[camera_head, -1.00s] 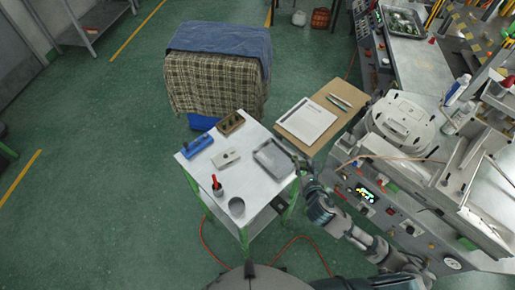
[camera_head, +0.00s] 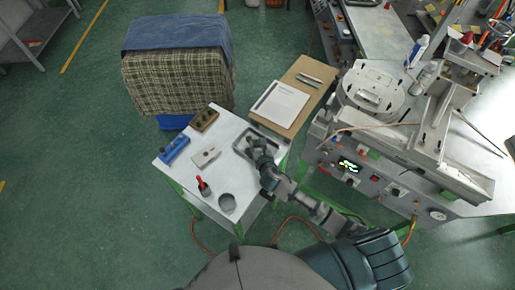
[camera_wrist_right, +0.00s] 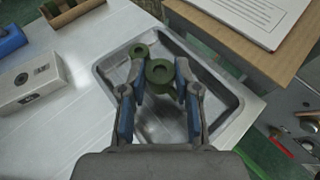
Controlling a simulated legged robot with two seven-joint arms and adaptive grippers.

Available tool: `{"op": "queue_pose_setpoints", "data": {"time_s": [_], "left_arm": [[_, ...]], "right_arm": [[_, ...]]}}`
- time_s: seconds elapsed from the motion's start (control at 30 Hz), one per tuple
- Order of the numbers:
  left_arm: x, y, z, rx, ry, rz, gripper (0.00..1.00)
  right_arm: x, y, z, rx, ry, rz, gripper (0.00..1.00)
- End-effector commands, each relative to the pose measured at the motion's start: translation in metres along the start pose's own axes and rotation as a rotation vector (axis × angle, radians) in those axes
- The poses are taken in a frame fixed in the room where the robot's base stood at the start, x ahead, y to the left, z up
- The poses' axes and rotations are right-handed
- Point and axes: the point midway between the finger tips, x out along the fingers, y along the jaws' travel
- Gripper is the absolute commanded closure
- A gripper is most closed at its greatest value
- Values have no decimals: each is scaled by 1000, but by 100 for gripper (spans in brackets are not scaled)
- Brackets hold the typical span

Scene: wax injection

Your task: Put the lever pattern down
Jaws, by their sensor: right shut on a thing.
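The lever pattern (camera_wrist_right: 158,72) is a small dark green piece with round, holed ends. In the right wrist view it sits between the blue-padded fingers of my right gripper (camera_wrist_right: 158,95), which is shut on it. The gripper is over the shallow grey metal tray (camera_wrist_right: 228,105); whether the pattern touches the tray floor I cannot tell. In the head view my right gripper (camera_head: 255,146) covers much of the tray (camera_head: 240,138), and the pattern cannot be made out there. My left gripper is not in view.
The white table (camera_head: 183,180) also holds a blue block (camera_head: 174,149), a brown holed block (camera_head: 204,119), a small grey box (camera_head: 206,157), a red-handled tool (camera_head: 203,185) and a grey cup (camera_head: 227,203).

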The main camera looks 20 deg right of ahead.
Motion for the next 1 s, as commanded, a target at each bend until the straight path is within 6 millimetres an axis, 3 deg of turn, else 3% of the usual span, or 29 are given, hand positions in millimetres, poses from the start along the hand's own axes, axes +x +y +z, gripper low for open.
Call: {"op": "queue_pose_setpoints", "data": {"time_s": [0.27, 0.47, 0.5, 0.57, 0.87, 1.0], "left_arm": [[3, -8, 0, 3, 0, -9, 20], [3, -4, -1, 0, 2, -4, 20], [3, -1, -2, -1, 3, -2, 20], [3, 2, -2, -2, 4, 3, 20], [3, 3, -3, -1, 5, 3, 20], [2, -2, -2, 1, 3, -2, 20]], "right_arm": [[14, -5, -32, 4, 5, -2, 93], [14, -3, -33, 0, 1, -1, 93], [14, -2, -33, 0, 2, -1, 61], [14, -2, -33, 0, 2, -1, 46], [14, 0, -33, -1, 2, -2, 44], [4, -2, -34, -1, 3, -2, 44]]}}
